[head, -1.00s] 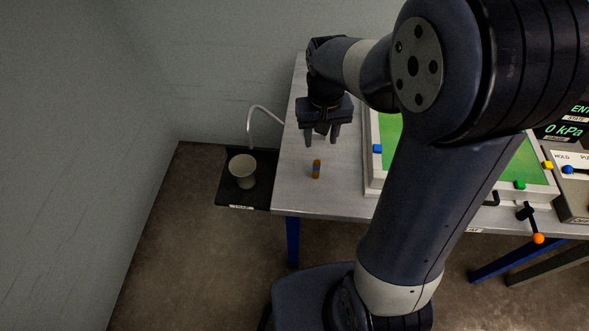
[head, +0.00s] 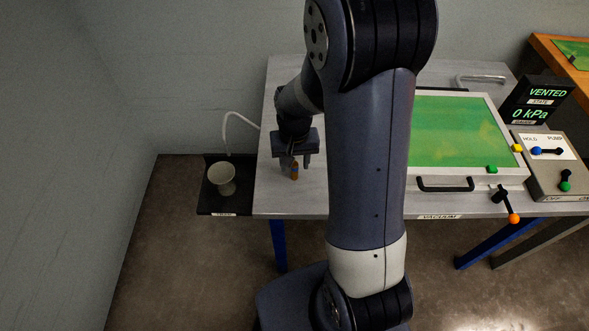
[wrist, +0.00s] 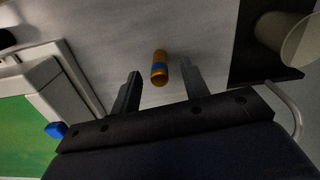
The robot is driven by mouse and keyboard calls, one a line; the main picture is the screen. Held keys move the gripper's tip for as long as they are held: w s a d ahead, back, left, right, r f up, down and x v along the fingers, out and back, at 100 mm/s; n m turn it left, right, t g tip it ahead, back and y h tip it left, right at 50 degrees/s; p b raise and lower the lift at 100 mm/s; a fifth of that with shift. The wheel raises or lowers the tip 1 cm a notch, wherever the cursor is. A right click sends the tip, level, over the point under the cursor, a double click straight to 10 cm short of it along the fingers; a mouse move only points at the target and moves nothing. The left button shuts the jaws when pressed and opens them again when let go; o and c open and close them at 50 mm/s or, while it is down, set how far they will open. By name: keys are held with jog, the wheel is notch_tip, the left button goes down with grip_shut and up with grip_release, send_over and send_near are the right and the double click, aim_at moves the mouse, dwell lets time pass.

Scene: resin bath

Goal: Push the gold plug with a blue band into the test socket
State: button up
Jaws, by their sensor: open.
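The gold plug with a blue band (head: 294,173) stands on the grey bench near its front left part. In the wrist view the plug (wrist: 160,78) appears between the two fingers, with a gap on each side. My gripper (head: 296,167) is open and low over the plug, with its fingers pointing down; it also shows in the wrist view (wrist: 161,68). The gripper partly covers the plug in the head view. I cannot make out the test socket in either view; my arm hides part of the bench.
A black side shelf (head: 209,202) holds a pale cup (head: 221,178) left of the bench. A vacuum chamber with a green lid (head: 455,130) stands to the right. A gauge reads vented, 0 kPa (head: 537,103).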

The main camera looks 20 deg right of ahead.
jog(key=shift+f, duration=0.65)
jog(key=shift+c, duration=0.3)
grip_shut()
